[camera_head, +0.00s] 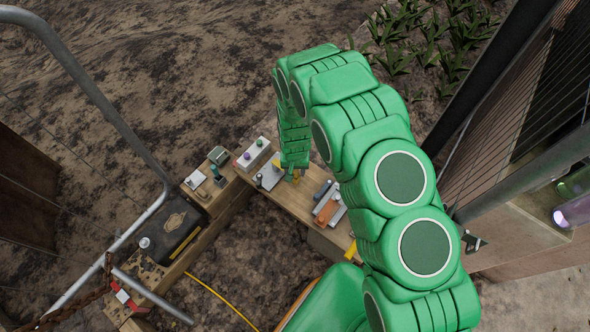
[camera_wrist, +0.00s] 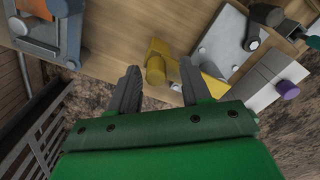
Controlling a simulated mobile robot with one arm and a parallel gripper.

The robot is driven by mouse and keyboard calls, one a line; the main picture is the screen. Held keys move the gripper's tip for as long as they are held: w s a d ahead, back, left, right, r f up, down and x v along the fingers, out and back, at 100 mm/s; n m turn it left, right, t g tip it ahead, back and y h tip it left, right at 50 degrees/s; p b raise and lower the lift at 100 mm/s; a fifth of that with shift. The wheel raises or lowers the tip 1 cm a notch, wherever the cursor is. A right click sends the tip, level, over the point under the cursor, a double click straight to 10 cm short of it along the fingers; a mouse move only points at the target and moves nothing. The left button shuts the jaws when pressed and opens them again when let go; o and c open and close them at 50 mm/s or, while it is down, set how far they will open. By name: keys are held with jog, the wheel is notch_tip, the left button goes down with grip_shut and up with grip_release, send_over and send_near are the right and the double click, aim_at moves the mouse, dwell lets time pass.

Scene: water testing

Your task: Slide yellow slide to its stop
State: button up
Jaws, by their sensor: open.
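A yellow block with a round yellow knob (camera_wrist: 157,68) is on the wooden bench in the wrist view. My gripper (camera_wrist: 160,67) is open, with one finger to either side of the knob in the picture and nothing clearly held. I cannot tell whether a finger touches it. Right of it, a grey metal plate (camera_wrist: 226,42) carries a round grey knob, and another yellow piece (camera_wrist: 212,85) shows at its near edge. I cannot tell which yellow part is the slide. In the head view my gripper (camera_head: 292,177) is low over the bench, right of the grey plate (camera_head: 269,178), and largely hides the yellow parts.
A white box with purple knobs (camera_head: 253,154) stands left of the plate. Grey and orange parts (camera_head: 328,203) lie to the right on the bench (camera_head: 300,205). A dark box (camera_head: 172,228) and a metal rail (camera_head: 95,95) are at left.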

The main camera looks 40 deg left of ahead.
jog(key=shift+r, duration=0.2)
jog(key=shift+r, duration=3.7)
